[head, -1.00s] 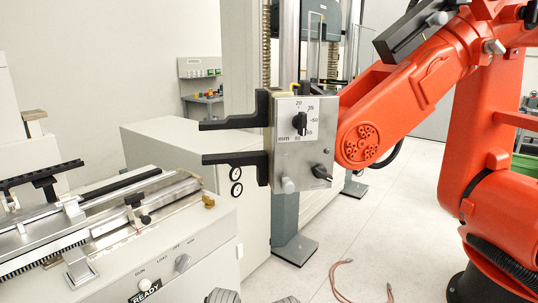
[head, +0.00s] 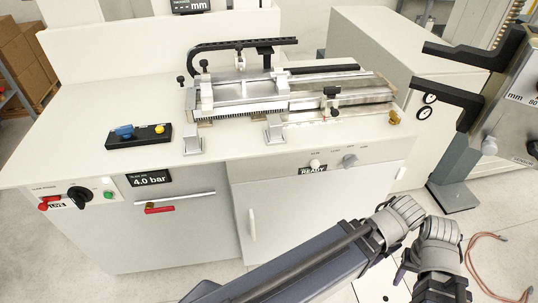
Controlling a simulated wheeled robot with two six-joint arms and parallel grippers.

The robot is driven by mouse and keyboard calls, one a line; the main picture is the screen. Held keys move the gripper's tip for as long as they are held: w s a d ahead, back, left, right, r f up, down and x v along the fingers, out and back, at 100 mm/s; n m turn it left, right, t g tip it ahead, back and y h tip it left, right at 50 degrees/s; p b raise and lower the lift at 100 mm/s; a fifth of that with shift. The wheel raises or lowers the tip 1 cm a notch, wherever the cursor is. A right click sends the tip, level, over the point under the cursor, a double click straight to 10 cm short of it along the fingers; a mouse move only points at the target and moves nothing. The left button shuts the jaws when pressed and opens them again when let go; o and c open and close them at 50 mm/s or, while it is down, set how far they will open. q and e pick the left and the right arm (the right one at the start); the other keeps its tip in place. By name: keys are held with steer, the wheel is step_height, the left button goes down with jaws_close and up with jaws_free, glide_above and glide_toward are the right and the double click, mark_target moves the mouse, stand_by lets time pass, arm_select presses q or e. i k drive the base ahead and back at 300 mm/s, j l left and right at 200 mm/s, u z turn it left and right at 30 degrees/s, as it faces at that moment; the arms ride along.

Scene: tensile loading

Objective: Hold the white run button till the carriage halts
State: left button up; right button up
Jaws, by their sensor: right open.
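The white run button (head: 315,163) sticks out of the front panel of the bench, just above a black READY label (head: 313,171). Nothing touches it. The silver carriage (head: 238,97) sits on the rail unit (head: 330,95) on top of the bench. My right gripper (head: 438,289) is at the bottom edge, low and to the right of the button, well apart from it. My right wrist bends down there, and the fingertips are hard to make out. It appears open and empty. My left gripper is out of view.
A grey rotary knob (head: 349,160) sits right of the button. A 4.0 bar display (head: 150,180) and black knob (head: 79,196) are on the front. A tester control box (head: 510,115) stands right.

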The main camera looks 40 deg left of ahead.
mark_target(314, 164)
steer(key=u, duration=1.25)
steer(key=k+u, duration=0.3)
steer(key=u, duration=0.2)
steer(key=k, duration=0.75)
